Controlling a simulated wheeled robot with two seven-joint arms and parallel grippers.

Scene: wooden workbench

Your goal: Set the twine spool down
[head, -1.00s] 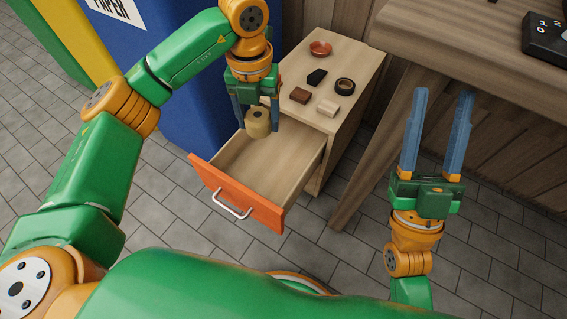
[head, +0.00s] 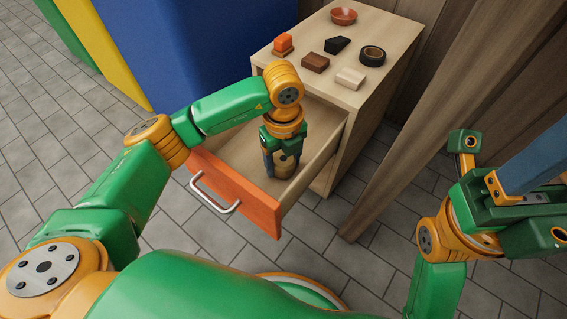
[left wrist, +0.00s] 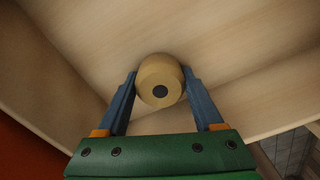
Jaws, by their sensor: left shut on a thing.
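The twine spool (left wrist: 155,72) is a tan cylinder with a dark hole in its end. It shows between the two blue fingers of my left gripper (left wrist: 158,88) in the left wrist view. In the head view the left gripper (head: 283,170) points down inside the open drawer (head: 232,150), shut on the spool (head: 285,168), which is partly hidden by the gripper. The spool is low in the drawer; I cannot tell whether it touches the bottom. My right gripper (head: 535,165) is at the right edge, with its fingertips cut off by the frame.
On the cabinet top (head: 310,85) are a red bowl (head: 344,16), an orange-topped stamp (head: 283,44), a black wedge (head: 337,45), a tape roll (head: 372,56), a brown block (head: 315,63) and a pale block (head: 350,78). The drawer has an orange front (head: 250,205). A table leg stands right.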

